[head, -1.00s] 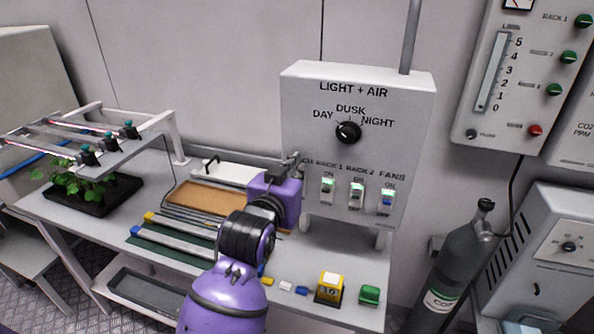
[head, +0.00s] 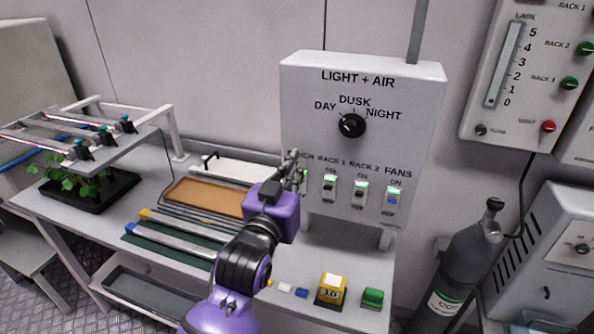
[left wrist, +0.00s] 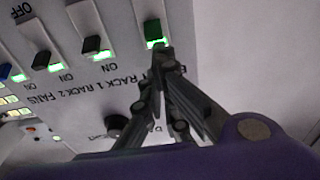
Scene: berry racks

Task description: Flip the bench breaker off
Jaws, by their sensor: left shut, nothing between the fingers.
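The bench breaker (left wrist: 153,29) is the green-handled switch at the right end of the row in the left wrist view, which shows the panel upside down. Its green light is lit. In the head view my fingers cover most of this breaker and part of its label. My left gripper (head: 294,163) is shut and empty, in front of the left edge of the LIGHT + AIR box (head: 430,150). In the left wrist view its fingertips (left wrist: 162,52) are very close to the bench breaker's lit end; I cannot tell if they touch. My right gripper is not in view.
The RACK 1 (head: 330,186), RACK 2 (head: 361,192) and FANS (head: 392,197) switches sit close to the right, all lit. A dial (head: 351,125) is above them. A yellow block (head: 331,290) and green block (head: 372,298) stand on the bench below.

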